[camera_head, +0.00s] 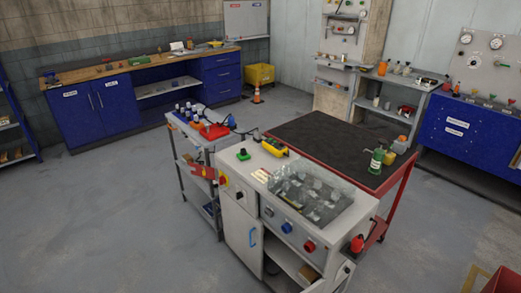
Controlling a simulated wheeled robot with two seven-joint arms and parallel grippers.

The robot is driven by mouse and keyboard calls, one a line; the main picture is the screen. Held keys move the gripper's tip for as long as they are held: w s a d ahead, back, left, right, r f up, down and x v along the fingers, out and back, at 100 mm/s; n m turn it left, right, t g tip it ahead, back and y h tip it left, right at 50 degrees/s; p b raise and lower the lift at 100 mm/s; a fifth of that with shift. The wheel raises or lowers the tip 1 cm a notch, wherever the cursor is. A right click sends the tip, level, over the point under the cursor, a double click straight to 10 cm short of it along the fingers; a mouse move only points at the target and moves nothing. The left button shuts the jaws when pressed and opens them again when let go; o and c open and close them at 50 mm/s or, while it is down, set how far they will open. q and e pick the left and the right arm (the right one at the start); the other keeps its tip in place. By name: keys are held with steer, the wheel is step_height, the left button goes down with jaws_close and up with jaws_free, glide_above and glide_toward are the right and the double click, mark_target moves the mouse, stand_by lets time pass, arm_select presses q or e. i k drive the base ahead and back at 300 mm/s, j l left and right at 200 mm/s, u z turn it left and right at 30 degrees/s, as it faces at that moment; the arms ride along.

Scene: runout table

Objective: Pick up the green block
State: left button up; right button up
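A small green block-like piece (243,157) with a dark top sits at the left back corner of the light grey machine cabinet's top (232,167). A taller green object (376,160) stands on the dark-topped red table (325,133), near its right front edge; its exact shape is too small to tell. Neither of my grippers is in the view.
A yellow tool (274,148) lies near the green piece. A clear cover (312,190) takes up much of the cabinet top. A grey cart (183,132) with bottles and a red item stands to the left. Open floor (110,215) lies at the left front.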

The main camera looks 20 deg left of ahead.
mark_target(243, 155)
steer(key=i+j+z, duration=0.3)
steer(key=j, duration=0.5)
steer(key=j+z, duration=0.35)
steer(key=j, duration=0.4)
steer(key=i+j+z, duration=0.1)
steer(key=j+z, duration=0.2)
steer(key=j, duration=0.6)
